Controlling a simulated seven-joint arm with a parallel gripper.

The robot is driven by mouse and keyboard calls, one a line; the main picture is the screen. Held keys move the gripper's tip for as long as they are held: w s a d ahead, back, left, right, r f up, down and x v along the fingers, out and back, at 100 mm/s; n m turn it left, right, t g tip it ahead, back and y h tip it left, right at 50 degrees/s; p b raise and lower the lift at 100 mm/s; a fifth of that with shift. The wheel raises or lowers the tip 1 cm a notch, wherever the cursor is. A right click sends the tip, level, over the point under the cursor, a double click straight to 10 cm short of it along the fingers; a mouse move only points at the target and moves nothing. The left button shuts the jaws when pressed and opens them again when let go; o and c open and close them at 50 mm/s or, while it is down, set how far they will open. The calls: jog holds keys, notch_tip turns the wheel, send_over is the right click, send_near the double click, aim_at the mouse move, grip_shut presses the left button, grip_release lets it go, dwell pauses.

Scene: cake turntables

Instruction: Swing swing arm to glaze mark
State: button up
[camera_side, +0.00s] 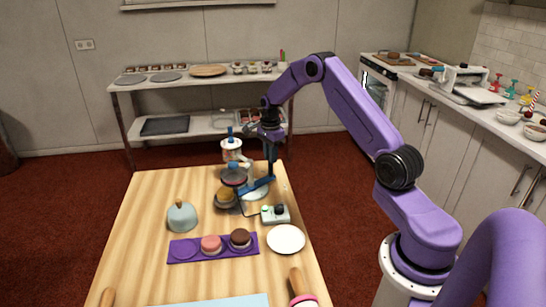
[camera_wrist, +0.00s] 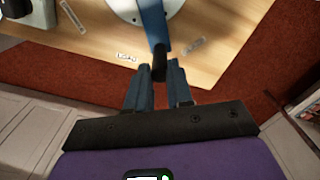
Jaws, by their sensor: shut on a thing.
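The blue swing arm (camera_side: 257,188) reaches out low over the table's right part in the side view. In the wrist view the blue swing arm (camera_wrist: 152,22) runs down from a round white base (camera_wrist: 125,8) and ends in a black knob (camera_wrist: 160,64). My gripper (camera_side: 271,182) is at the swing arm's outer end. In the wrist view my gripper (camera_wrist: 158,80) has its blue fingers on either side of the black knob, shut on it. Small printed labels lie on the wood to the left (camera_wrist: 127,57) and right (camera_wrist: 193,46) of the swing arm; I cannot read which is the glaze mark.
A small device (camera_side: 275,214) and a white plate (camera_side: 286,239) lie in front. A purple tray (camera_side: 186,250) and a grey-green dome (camera_side: 182,216) are further left.

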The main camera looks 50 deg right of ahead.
jog(key=shift+w, duration=0.45)
jog(key=shift+w, duration=1.55)
jog(key=shift+w+a, duration=0.1)
jog(key=shift+w, duration=0.1)
jog(key=o, duration=0.8)
